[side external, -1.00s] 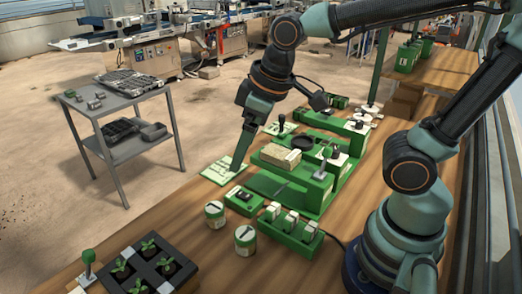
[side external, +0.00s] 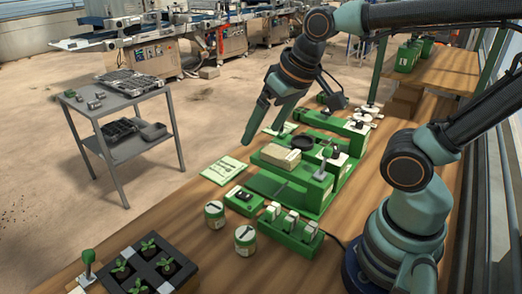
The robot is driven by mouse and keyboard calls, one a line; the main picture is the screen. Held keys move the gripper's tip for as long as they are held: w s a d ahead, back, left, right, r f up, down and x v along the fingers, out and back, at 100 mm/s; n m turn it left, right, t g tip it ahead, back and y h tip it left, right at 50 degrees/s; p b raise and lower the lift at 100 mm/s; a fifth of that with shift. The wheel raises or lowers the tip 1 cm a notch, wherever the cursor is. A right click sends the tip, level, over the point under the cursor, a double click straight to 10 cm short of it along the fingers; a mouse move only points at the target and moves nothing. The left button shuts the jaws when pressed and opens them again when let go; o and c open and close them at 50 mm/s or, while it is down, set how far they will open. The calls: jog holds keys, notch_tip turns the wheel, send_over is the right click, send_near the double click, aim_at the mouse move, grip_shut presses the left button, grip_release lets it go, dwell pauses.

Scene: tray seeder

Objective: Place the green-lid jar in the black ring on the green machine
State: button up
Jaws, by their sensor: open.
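Two small jars stand upright on the wooden bench in front of the green machine (side external: 290,190): a left jar (side external: 215,215) and a right jar (side external: 245,241). Both show pale tops with a dark mark and green bands; I cannot tell which one is the green-lid jar. The black ring (side external: 303,143) lies on the machine's upper left part and looks empty. My gripper (side external: 262,134) is open and empty, above the bench's left edge, left of the ring and well beyond both jars. Its fingers point down.
A tan block (side external: 280,156) sits on the machine near the ring. A green holder with white-topped pieces (side external: 291,224) is right of the jars. A seedling tray (side external: 112,279) is at front left. A paper card (side external: 224,169) lies by the bench edge.

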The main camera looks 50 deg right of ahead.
jog(key=s+a+f+m+g, duration=0.2)
jog(key=a+f+m, duration=0.25)
jog(key=a, duration=0.45)
jog(key=s+a+f+m+g, duration=0.1)
jog(key=s+a+f+m, duration=0.2)
jog(key=a+m, duration=0.35)
jog(key=s+a+f+m+g, duration=0.2)
jog(key=a+f+m, duration=0.1)
jog(key=a, duration=0.7)
notch_tip(320, 180, down, 12)
jog(key=shift+a+r, duration=0.1)
jog(key=shift+a, duration=0.05)
grip_shut()
